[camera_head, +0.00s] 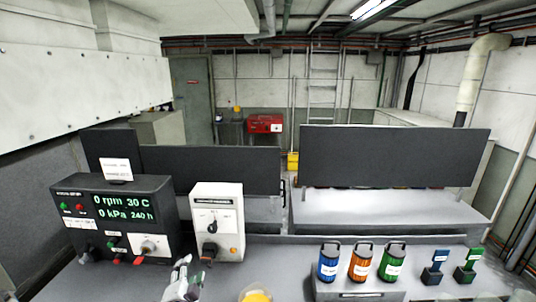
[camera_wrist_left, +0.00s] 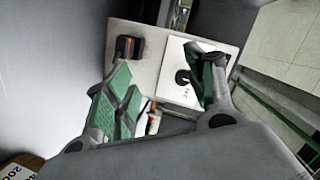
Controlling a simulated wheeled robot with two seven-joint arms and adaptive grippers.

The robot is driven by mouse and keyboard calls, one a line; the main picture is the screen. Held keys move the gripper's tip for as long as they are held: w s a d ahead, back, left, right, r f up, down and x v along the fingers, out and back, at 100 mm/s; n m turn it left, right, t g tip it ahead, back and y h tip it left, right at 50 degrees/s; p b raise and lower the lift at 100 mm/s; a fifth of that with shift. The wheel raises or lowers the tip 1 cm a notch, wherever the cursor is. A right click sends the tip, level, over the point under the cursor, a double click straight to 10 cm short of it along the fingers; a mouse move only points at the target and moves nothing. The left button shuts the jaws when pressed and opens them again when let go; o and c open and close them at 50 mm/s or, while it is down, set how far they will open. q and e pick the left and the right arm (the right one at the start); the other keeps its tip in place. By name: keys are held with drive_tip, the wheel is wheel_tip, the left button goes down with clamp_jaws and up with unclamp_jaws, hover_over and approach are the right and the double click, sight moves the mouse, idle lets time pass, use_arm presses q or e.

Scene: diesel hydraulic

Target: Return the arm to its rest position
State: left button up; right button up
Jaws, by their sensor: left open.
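My left gripper (camera_head: 185,278) is low in the head view, in front of the gap between the dark display panel (camera_head: 128,205) and the white switch box (camera_head: 217,225). In the left wrist view my left gripper (camera_wrist_left: 163,82) has its two green-padded fingers spread apart with nothing held between them. The white switch box (camera_wrist_left: 184,72) lies beyond the fingertips in that view, with a dark knob (camera_wrist_left: 127,47) on its face. The gripper looks apart from the box. My right gripper does not show.
Blue (camera_head: 328,263), orange (camera_head: 360,262) and green (camera_head: 392,262) canisters stand in a row at the right of the bench. Blue (camera_head: 434,268) and green (camera_head: 468,266) small items stand beside them. A yellow round thing (camera_head: 257,295) is cut off by the bottom edge.

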use_arm(q)
drive_tip(key=s+d+f+n+g+h, duration=0.1)
drive_tip(key=s+f+n+g, duration=0.25)
drive_tip(key=s, duration=0.45)
drive_tip(key=s+d+f+n+g+h, duration=0.1)
drive_tip(key=s+f+n+g, duration=0.15)
drive_tip(key=s+g, duration=0.45)
drive_tip(key=s+d+f+n+g+h, duration=0.1)
drive_tip(key=s+f+n+g, duration=0.2)
drive_tip(key=s, duration=0.7)
wheel_tip(320, 180, down, 33)
drive_tip(key=s, duration=0.2)
drive_tip(key=s+a+f, duration=0.2)
drive_tip(key=s+f, duration=0.8)
drive_tip(key=s, duration=0.1)
drive_tip(key=s+a+f, duration=0.2)
drive_tip(key=s+f, duration=0.9)
drive_tip(key=s, duration=0.1)
drive_tip(key=shift+a+m+g+y, duration=0.25)
drive_tip(key=shift+m+g+y, duration=0.05)
drive_tip(key=shift+g, duration=0.15)
